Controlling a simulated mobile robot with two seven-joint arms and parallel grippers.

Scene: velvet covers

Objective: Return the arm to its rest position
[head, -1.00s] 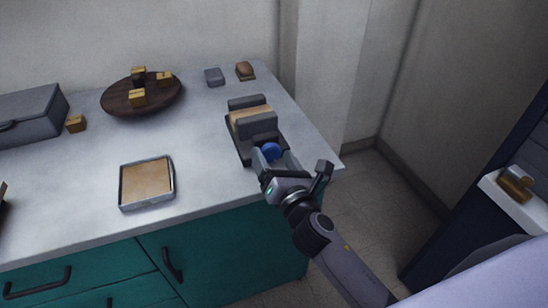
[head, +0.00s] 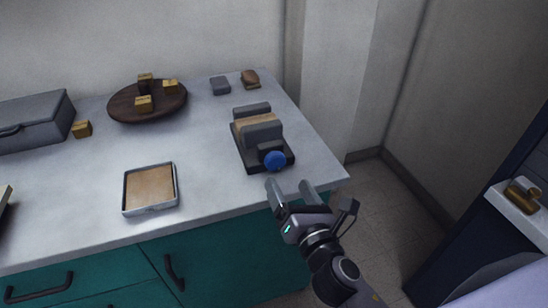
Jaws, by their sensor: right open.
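My right gripper (head: 291,191) is open and empty at the front right edge of the counter. Its two fingers point toward a dark grey holder (head: 250,155) and are apart from it. The holder carries upright grey blocks with a tan piece between them. A blue round knob (head: 275,160) sits at the holder's near end, just beyond the fingertips. My right arm comes in from the lower right. My left gripper is not in view.
The grey counter (head: 80,205) holds a shallow tan-bottomed tray (head: 150,210), a round wooden board (head: 125,111) with gold cubes, a grey case (head: 35,120) and small blocks at the back. A white ledge (head: 518,200) with a gold object stands at right. Open floor lies between.

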